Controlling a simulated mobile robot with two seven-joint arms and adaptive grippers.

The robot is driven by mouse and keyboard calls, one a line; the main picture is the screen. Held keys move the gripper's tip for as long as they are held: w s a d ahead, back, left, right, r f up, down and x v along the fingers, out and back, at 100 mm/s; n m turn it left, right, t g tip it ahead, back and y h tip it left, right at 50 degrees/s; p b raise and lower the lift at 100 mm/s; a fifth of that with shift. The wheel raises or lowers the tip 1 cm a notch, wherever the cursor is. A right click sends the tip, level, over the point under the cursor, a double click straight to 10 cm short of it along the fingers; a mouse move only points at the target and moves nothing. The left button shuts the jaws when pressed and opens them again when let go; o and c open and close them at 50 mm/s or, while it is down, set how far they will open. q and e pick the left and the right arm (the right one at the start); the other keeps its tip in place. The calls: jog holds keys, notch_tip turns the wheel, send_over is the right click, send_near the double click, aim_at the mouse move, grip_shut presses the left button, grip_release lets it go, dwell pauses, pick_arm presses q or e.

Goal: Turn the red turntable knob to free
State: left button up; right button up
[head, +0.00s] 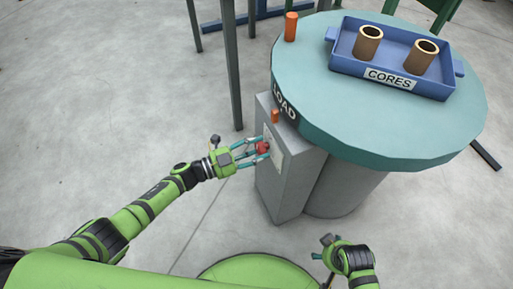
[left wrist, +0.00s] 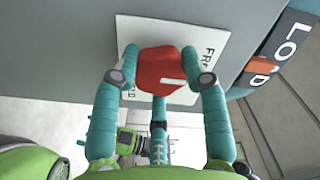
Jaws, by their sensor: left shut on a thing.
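The red turntable knob (head: 262,147) is on the side face of a grey box under the round turntable (head: 440,125). In the left wrist view the red knob (left wrist: 161,68) sits on a white plate (left wrist: 134,28), with its white mark right of centre. Letters starting "FR" show at the plate's right; letters ending "LD" show at lower left. My left gripper (left wrist: 161,72) has one finger on each side of the knob, shut on it; it also shows in the head view (head: 262,150). My right gripper (head: 326,258) is low in the head view, away from the knob; its finger opening is unclear.
A blue CORES tray (head: 345,66) with two brown cores (head: 368,42) stands on the turntable. The grey box (head: 285,185) stands before the pedestal. Dark green legs stand behind; floor at left is clear.

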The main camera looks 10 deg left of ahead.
pick_arm(q)
jog(key=shift+w+a, duration=0.3)
jog(key=shift+w, duration=0.05)
pick_arm(e)
jog(key=shift+s+f, duration=0.15)
pick_arm(q)
jog(key=o, duration=1.1)
jog(key=shift+f, duration=0.1)
pick_arm(e)
jog(key=shift+w, duration=0.2)
pick_arm(q)
jog(key=shift+s+d, duration=0.1)
jog(key=shift+s, duration=0.1)
jog(key=v, duration=1.2)
jog(key=shift+n, duration=0.3)
